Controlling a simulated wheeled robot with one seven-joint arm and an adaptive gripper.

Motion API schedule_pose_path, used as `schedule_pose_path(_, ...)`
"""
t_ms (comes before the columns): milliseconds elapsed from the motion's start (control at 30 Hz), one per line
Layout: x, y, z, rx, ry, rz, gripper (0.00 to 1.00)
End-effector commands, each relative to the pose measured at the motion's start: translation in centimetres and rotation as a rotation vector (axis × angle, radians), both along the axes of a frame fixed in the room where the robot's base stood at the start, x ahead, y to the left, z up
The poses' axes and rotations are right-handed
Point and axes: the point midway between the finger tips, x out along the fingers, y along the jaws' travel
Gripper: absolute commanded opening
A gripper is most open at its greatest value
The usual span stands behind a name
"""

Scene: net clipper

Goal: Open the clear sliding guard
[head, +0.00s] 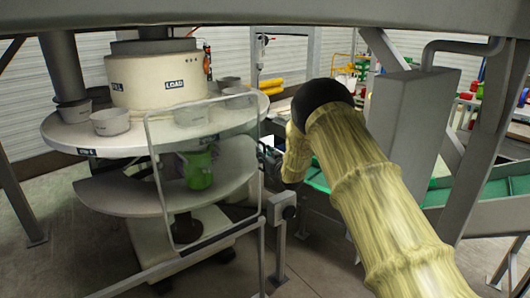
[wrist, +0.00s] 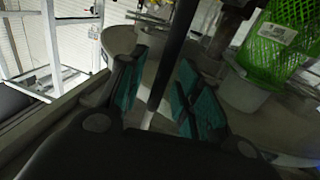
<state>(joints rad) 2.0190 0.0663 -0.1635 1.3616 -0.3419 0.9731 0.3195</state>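The clear sliding guard (head: 155,170) is a see-through panel in a thin grey frame. In the head view it stands upright in front of the round turntable. My gripper (wrist: 162,65) shows in the wrist view with its two teal-padded fingers apart. A dark bar (wrist: 171,50) runs between the fingers, with some gap visible on the left side. The bar looks like part of the guard frame, but I cannot tell for sure.
The round white table (head: 75,135) holds several grey cups and a cream drum (head: 158,82). A green mesh basket (head: 198,168) stands behind the guard; it also shows in the wrist view (wrist: 280,35). Grey rails (head: 262,255) and a post with a box (head: 281,208) stand in front.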

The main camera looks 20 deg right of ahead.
Motion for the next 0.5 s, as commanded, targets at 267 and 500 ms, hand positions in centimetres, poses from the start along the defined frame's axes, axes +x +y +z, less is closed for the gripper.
schedule_pose_path(267,0.39,0.07,0.00,0.000,0.000,0.000,0.34)
schedule_pose_path(500,0.38,0.05,0.00,0.000,0.000,0.000,0.08)
